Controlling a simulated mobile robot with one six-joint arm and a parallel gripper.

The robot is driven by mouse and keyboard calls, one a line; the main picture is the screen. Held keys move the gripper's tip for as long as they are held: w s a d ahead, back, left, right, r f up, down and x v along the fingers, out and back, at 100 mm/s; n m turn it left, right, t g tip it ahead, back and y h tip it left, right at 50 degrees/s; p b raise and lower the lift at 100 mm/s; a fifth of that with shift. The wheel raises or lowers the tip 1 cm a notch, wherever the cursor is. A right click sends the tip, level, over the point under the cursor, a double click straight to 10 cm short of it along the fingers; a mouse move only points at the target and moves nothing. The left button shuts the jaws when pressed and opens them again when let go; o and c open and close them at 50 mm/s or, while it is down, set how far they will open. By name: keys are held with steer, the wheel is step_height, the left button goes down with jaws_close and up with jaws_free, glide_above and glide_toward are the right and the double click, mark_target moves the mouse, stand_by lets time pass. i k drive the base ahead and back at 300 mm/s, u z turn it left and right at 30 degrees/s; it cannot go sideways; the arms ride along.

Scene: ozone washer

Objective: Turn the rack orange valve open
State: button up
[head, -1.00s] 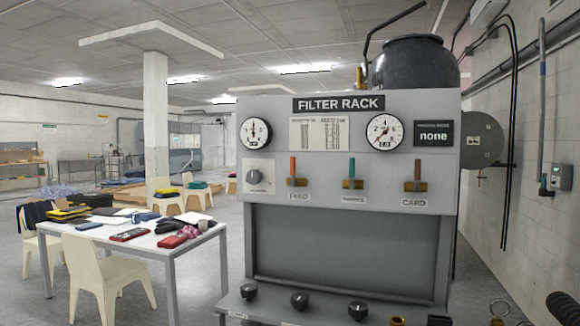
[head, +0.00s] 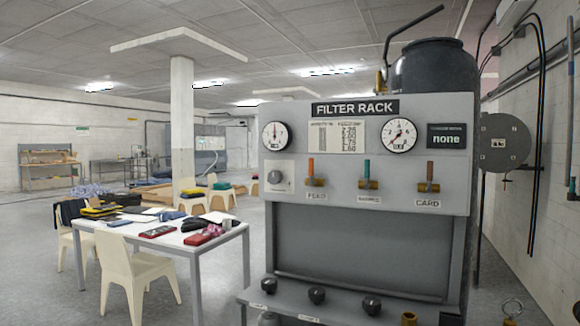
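The filter rack (head: 370,245) stands right of centre in the head view, a grey cabinet with a sign reading FILTER RACK. The orange valve (head: 311,169) is the leftmost of three valves on its front panel, above the label FEED. Its orange lever points straight up from a brass body. A green-levered valve (head: 367,172) is in the middle and a brown-levered valve (head: 429,175) above the label CARD is on the right, both levers also upright. My gripper is not in view.
Two round gauges (head: 275,135) and a small display reading none (head: 446,136) sit above the valves. Black knobs (head: 317,295) line the rack's lower ledge. A white table (head: 200,240) with chairs (head: 130,265) stands to the left. Grey floor shows between table and rack.

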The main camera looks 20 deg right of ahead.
mark_target(311, 183)
steer(key=z, duration=0.85)
steer(key=k, duration=0.2)
steer(key=u, duration=3.6)
steer(key=k, duration=0.4)
steer(key=z, duration=0.85)
